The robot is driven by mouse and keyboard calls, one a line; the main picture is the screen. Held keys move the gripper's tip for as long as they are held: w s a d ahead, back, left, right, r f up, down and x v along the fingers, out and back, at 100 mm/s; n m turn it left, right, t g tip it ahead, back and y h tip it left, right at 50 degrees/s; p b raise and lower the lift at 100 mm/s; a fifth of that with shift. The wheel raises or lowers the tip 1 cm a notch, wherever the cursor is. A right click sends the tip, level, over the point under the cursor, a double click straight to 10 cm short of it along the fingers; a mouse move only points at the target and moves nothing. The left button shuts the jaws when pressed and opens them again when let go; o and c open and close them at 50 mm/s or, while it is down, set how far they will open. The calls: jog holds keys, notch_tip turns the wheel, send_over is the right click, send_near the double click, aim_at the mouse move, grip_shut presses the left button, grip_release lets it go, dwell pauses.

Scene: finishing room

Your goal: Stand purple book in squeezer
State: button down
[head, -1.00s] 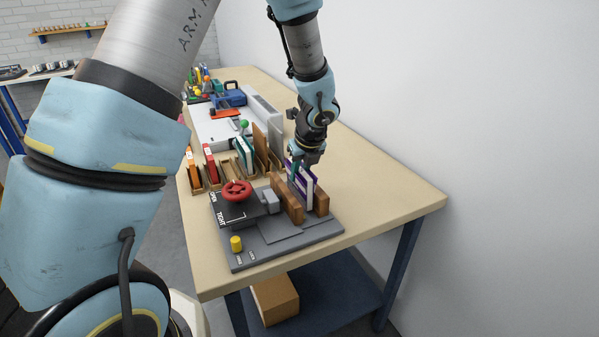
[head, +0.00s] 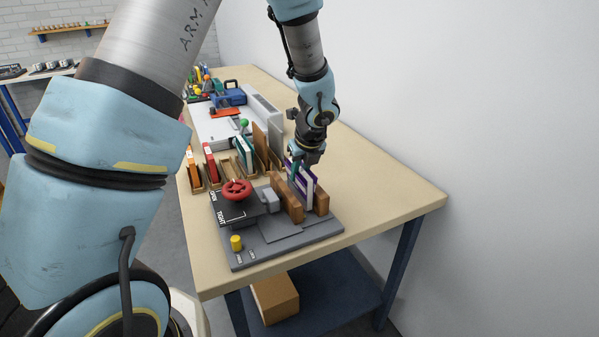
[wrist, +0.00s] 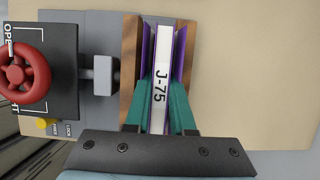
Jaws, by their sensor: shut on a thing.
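The purple book (head: 304,184) stands upright, with white page edges showing and a label reading J-75 on its pale middle strip in the wrist view (wrist: 161,80). My gripper (head: 300,166) is shut on it from above, with teal fingers on its two sides in the wrist view (wrist: 164,92). The squeezer (head: 268,252) has a grey base, a red handwheel (head: 237,190) and two wooden jaws. The book is between the left jaw (head: 284,198) and the right jaw (head: 322,202). I cannot tell whether its bottom touches the base.
A plate marked OPEN and TIGHT (head: 236,213) lies under the handwheel, and a yellow knob (head: 236,243) stands at the base's front. Wooden holders with orange, red and teal books (head: 210,163) stand behind-left. The right side of the tabletop (head: 385,200) is clear.

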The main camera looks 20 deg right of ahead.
jog(key=shift+f, duration=0.3)
jog(key=shift+r, duration=0.2)
jog(key=shift+r+p, duration=0.6)
jog(key=shift+f+b, duration=0.45)
jog(key=shift+f, duration=0.35)
dwell(1.0)
jog(key=shift+r, duration=0.15)
jog(key=shift+r+p, duration=0.7)
jog(key=shift+p, duration=0.15)
dwell(0.5)
jog(key=shift+f+b, duration=0.6)
jog(key=shift+f, duration=0.2)
dwell(0.4)
